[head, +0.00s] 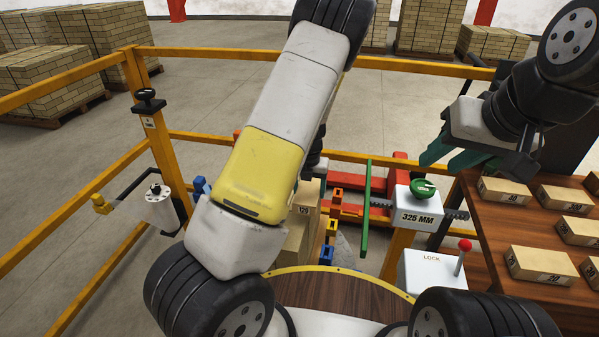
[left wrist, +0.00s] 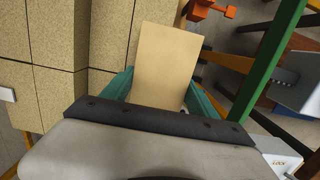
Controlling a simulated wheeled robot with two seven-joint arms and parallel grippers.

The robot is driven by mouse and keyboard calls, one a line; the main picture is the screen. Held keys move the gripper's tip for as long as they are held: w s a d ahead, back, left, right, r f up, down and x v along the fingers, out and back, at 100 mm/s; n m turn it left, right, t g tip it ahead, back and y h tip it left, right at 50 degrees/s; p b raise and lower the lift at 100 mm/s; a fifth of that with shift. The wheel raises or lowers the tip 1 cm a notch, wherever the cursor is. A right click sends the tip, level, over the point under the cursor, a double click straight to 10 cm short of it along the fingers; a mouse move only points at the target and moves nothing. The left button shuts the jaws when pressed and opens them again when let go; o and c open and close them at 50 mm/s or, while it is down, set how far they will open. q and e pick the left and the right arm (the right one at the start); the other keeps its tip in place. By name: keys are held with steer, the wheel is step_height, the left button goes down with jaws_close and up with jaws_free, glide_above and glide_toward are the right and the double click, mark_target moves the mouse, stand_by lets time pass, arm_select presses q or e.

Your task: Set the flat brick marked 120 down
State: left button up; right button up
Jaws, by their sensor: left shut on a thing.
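The flat brick is tan and shows in the left wrist view (left wrist: 168,58), between the two teal fingers of my left gripper (left wrist: 161,82), which is shut on it. In the head view, a tan brick face (head: 305,208) with a number that looks like 120 shows just right of my forearm. The forearm hides my left gripper and most of the brick there. I cannot tell whether the brick touches anything beneath it. My right gripper (head: 444,160) is at the right, its teal fingers apart and empty, near the wooden table's left edge.
Tan blocks (left wrist: 50,55) lie beside the held brick. A red machine frame, a green bar (head: 366,210) and a 325 MM box (head: 418,217) stand to the right. A LOCK box (head: 430,272) is in front. Several numbered bricks lie on the wooden table (head: 485,240). Yellow rails surround the area.

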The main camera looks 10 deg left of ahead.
arm_select(q)
steer(key=w+a, duration=0.3)
steer(key=a, duration=0.2)
steer(key=w+a, duration=0.2)
steer(key=shift+w+a+f, duration=0.2)
steer(key=shift+w+f, duration=0.1)
steer(key=shift+f, duration=0.1)
steer(key=shift+w+a, duration=0.25)
steer(key=shift+a, duration=0.2)
steer(key=shift+d+f, duration=0.15)
steer(key=shift+f, duration=1.65)
steer(key=shift+s+f, duration=0.1)
steer(key=shift+f, duration=0.05)
steer(key=o, duration=1)
